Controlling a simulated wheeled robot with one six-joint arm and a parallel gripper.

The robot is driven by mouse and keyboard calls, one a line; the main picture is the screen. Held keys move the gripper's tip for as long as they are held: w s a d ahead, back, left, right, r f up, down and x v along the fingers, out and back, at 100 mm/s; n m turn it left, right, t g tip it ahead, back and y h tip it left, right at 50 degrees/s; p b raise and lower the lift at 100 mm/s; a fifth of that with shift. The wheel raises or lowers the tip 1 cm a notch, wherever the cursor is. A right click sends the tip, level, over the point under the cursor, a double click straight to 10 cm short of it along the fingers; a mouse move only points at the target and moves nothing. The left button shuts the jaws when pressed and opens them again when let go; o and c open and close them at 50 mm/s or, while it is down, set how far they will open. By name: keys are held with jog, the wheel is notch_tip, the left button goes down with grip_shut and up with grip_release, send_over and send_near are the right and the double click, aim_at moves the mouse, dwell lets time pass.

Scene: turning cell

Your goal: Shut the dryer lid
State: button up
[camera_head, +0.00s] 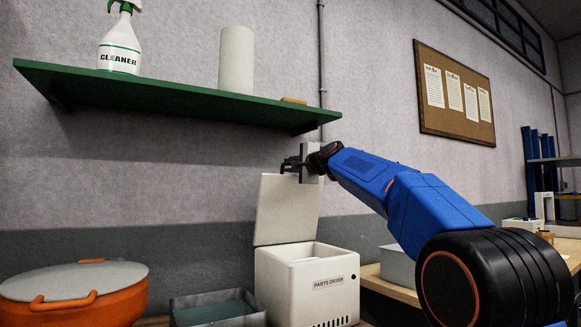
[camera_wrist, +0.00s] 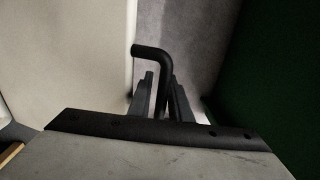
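The parts dryer (camera_head: 305,285) is a white box with a label and vent slots, at the lower middle of the head view. Its pale lid (camera_head: 285,212) stands open, nearly upright, at the back left of the box. My gripper (camera_head: 291,165) is at the lid's upper edge. In the wrist view the lid fills the left side (camera_wrist: 65,50). A black bent handle (camera_wrist: 152,51) reaches out beside the lid's edge, and its bar runs down between the dark fingers of my gripper (camera_wrist: 165,95). I cannot tell whether the fingers press on it.
A green shelf (camera_head: 180,97) hangs above and left of my gripper, with a cleaner bottle (camera_head: 120,45), a white roll (camera_head: 236,60) and a small brown item. An orange pot (camera_head: 75,300) and a grey tray (camera_head: 215,312) stand left of the dryer. A grey bin (camera_head: 397,266) is at right.

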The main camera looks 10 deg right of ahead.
grip_shut()
